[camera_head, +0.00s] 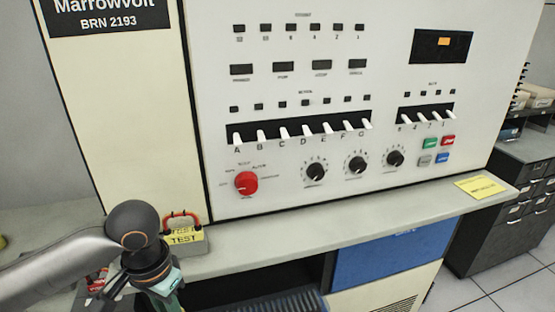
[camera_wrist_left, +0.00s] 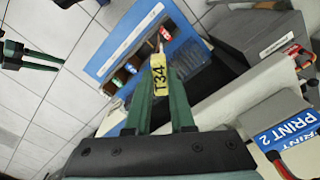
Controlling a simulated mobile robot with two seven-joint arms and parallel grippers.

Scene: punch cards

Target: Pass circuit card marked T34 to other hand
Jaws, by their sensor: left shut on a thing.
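The circuit card marked T34 (camera_wrist_left: 159,82) shows its yellow label in the left wrist view, upright between the green fingers. My left gripper (camera_wrist_left: 160,72) is shut on it. In the head view my left gripper (camera_head: 166,285) is at the lower left, partly cut off by the bottom edge, and the card is hidden there. Dark green fingers, seemingly my right gripper (camera_wrist_left: 35,60), show at the left edge of the left wrist view, apart from the card. My right gripper is not in the head view.
A yellow-labelled TEST block with a red handle (camera_head: 184,235) stands on the grey ledge (camera_head: 330,226) beside my left gripper. The control panel (camera_head: 300,75) rises behind. A blue rack with coloured tabs (camera_wrist_left: 140,50) and a PRINT 2 block (camera_wrist_left: 285,132) show in the wrist view.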

